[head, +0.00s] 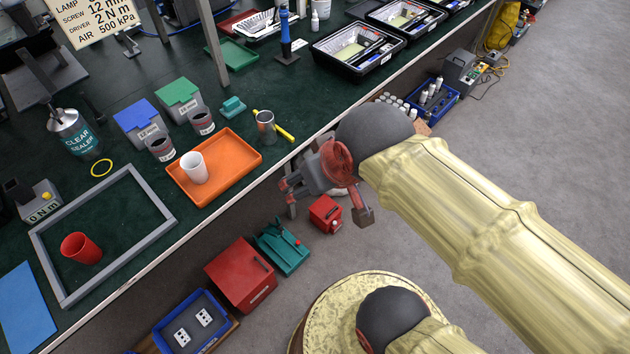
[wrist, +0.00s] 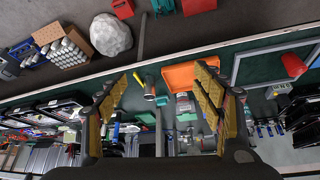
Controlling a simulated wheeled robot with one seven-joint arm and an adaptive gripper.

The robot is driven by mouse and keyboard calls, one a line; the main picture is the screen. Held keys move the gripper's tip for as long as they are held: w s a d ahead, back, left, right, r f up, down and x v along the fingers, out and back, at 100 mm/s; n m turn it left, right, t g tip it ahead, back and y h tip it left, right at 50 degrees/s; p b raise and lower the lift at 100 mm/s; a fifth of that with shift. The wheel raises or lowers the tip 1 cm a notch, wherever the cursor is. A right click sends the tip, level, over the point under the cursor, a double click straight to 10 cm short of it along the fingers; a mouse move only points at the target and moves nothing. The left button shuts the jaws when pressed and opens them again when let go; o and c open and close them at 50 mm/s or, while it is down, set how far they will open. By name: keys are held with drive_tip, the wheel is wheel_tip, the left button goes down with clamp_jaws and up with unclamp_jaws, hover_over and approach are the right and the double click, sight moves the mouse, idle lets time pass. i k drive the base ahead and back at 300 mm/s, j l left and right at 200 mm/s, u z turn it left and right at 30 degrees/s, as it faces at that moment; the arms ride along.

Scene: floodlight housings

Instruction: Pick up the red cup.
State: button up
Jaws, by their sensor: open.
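The red cup (head: 81,249) stands on the dark green bench at the left in the head view, inside a grey rectangular frame (head: 150,247). It also shows at the right of the wrist view (wrist: 293,65), beyond my fingers. My gripper (head: 328,200) is open and empty, off the bench's front edge, well to the right of the cup. In the wrist view its two fingers (wrist: 163,100) are spread wide with nothing between them at close range.
An orange tray (head: 241,146) holding a white cup (head: 194,167) lies between my gripper and the frame. Two cans, lidded bins, a metal mug (head: 265,126) and a sealer bottle (head: 75,132) stand nearby. A blue mat (head: 25,308) lies left of the frame. Red boxes sit on the floor.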

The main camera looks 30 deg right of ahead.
sight(77, 246)
drive_tip(key=u, duration=1.45)
drive_tip(key=i+j+z, duration=0.15)
drive_tip(key=j+z, duration=0.8)
drive_tip(key=j, duration=0.3)
drive_tip(key=j+z, duration=0.5)
drive_tip(key=j, duration=0.15)
